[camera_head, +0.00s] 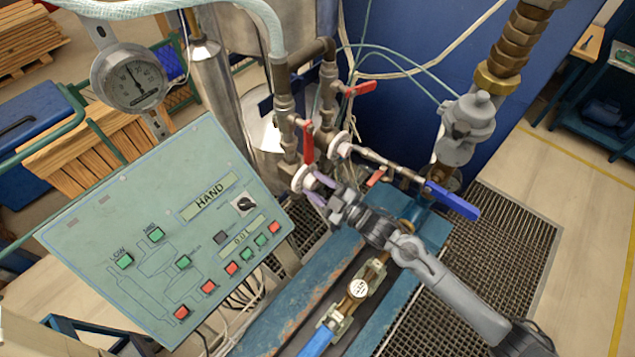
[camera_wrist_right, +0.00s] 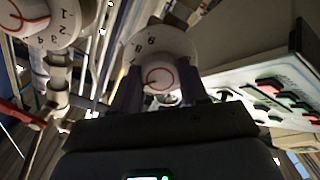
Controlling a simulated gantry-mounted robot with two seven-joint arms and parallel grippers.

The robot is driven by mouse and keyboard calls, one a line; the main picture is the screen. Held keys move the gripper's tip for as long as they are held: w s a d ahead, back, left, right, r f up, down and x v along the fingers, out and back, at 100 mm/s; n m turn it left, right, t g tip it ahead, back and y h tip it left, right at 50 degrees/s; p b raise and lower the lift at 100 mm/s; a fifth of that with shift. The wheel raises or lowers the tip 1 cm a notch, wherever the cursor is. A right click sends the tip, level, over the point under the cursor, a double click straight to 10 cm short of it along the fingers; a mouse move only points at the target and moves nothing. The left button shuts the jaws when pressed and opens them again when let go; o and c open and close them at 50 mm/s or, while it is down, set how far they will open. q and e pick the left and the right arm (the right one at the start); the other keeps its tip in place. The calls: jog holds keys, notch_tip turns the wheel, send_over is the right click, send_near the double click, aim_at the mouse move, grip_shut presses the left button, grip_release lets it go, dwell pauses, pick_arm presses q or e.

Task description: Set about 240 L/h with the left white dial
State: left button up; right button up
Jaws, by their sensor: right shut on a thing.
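The left white dial (camera_head: 301,180) sits at the lower end of a pipe just right of the control panel. My right gripper (camera_head: 318,189) is shut on it, with a purple finger on either side. In the right wrist view the dial (camera_wrist_right: 160,48) sits between the fingers, showing a red ring mark and some black digits; its exact setting is not clear. A second white dial (camera_head: 339,144) stands behind and to the right; it also shows at the upper left of the right wrist view (camera_wrist_right: 48,20). My left gripper is not in view.
Red valve handles (camera_head: 308,142) and a blue lever (camera_head: 452,201) are near the dials. A round gauge (camera_head: 133,78) is at the upper left.

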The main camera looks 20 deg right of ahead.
jog(key=shift+m+p, duration=0.7)
jog(key=shift+m, duration=1.3)
jog(key=o, duration=1.1)
jog(key=shift+c, duration=0.2)
jog(key=shift+s, duration=0.1)
jog(key=shift+s+d+f, duration=0.15)
jog(key=shift+s+d, duration=0.05)
jog(key=shift+s, duration=0.1)
jog(key=b+v, duration=0.3)
jog(key=v, duration=0.7)
